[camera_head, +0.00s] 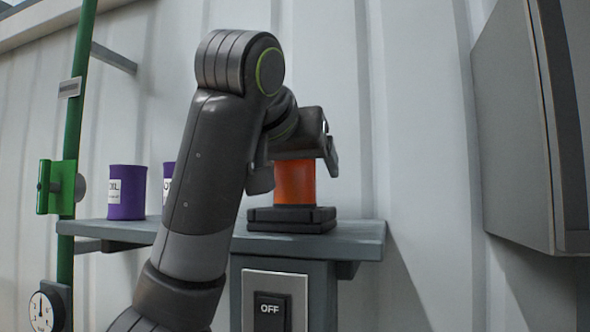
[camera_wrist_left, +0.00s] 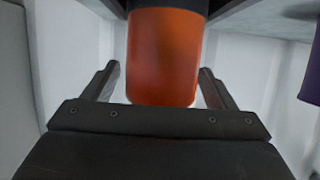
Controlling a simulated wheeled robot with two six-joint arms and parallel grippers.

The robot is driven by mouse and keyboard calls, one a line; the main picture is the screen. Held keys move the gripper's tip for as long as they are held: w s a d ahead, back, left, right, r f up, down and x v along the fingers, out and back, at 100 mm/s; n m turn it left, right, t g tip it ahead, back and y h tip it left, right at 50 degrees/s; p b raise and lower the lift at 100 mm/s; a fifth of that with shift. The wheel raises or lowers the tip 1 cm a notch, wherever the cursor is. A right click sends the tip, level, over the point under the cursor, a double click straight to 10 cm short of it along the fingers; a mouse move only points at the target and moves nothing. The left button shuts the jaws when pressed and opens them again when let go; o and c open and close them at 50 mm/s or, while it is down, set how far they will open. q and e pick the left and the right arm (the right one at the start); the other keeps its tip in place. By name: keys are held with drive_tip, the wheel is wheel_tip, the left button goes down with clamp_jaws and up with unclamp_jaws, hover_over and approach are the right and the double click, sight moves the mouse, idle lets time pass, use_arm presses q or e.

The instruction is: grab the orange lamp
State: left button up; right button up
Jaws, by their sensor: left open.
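The orange lamp (camera_head: 294,184) stands upright on a black stepped base on the grey shelf. Its upper part is hidden behind my left gripper in the head view. In the left wrist view the orange lamp (camera_wrist_left: 163,55) fills the upper middle, between the two fingers. My left gripper (camera_head: 300,172) is at the lamp's upper part, with one finger on each side. Its fingers (camera_wrist_left: 158,85) are open, with a gap between each finger and the lamp. My right gripper is in neither view.
Two purple cans stand on the shelf (camera_head: 358,236) at the left; the nearer purple can (camera_head: 127,193) is clear of my arm, the other (camera_head: 167,180) is partly behind it. A green pole (camera_head: 82,110) rises at the left. A grey cabinet (camera_head: 520,130) hangs at the right. An OFF switch (camera_head: 271,312) is below.

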use_arm(q)
drive_tip(key=shift+w+f, duration=0.1)
drive_tip(key=c, duration=1.1)
drive_tip(key=shift+r, duration=0.2)
drive_tip(key=shift+r, duration=4.85)
